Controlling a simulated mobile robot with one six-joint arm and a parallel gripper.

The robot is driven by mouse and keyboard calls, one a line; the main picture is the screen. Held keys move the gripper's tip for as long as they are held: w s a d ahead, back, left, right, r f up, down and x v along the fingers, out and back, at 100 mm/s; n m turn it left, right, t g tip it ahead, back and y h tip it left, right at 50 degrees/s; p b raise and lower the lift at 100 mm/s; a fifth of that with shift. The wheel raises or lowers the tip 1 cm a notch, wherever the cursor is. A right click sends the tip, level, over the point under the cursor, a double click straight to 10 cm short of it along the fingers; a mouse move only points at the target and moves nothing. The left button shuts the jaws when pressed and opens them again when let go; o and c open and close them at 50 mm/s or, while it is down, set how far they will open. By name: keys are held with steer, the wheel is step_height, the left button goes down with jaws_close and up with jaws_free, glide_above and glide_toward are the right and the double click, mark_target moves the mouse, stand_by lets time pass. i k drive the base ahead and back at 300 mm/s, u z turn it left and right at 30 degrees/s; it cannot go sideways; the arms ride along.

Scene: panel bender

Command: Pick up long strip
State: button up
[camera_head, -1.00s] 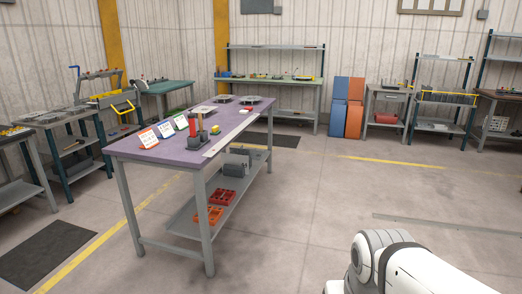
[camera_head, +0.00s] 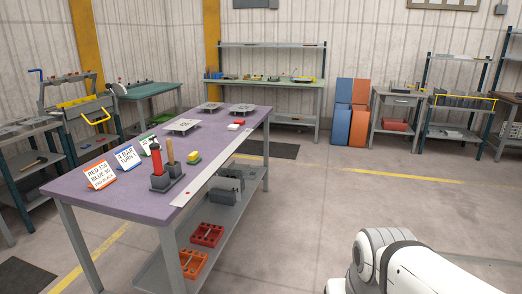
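A long, thin, light grey strip (camera_head: 213,169) lies flat along the right-hand edge of the purple-topped workbench (camera_head: 125,198). It runs from the near right corner toward the far end. Nothing is seen holding it. My gripper is out of the picture. Only a white and grey part of my arm shows at the bottom right, well apart from the bench and the strip.
Red trays (camera_head: 207,234) sit on the lower shelf. The floor right of the bench is clear.

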mark_target(187, 194)
steer(key=i, duration=3.4)
steer(key=u, duration=1.95)
